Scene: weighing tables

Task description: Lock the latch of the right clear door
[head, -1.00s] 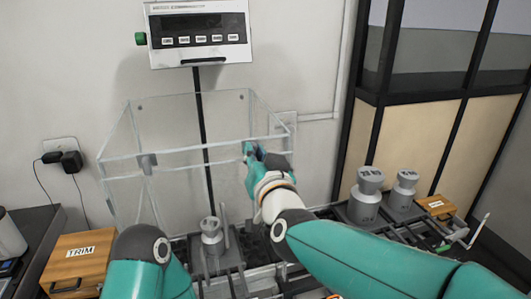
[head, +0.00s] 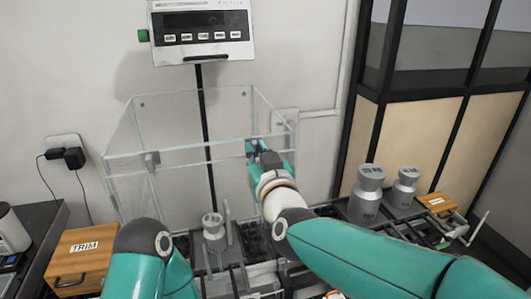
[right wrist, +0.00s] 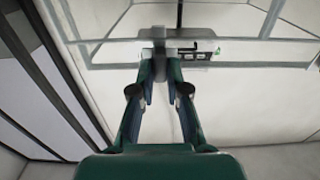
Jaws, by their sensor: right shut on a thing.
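The clear box with its clear doors (head: 180,152) stands in front of the wall. My right gripper (head: 256,148) is at the front upper rail on the right side of the box. In the right wrist view its fingers (right wrist: 160,72) close on a small grey latch (right wrist: 158,42) at the clear rail. The fingers hide part of the latch, and I cannot tell whether it is locked. A second grey latch (head: 152,158) sits on the rail at the left. My left arm shows at the lower left in the head view, but its gripper is out of view.
A display unit (head: 203,32) hangs above the box. Two larger weights (head: 368,190) and a small wooden box (head: 437,202) stand to the right. A wooden TRIM box (head: 84,258) is at the left.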

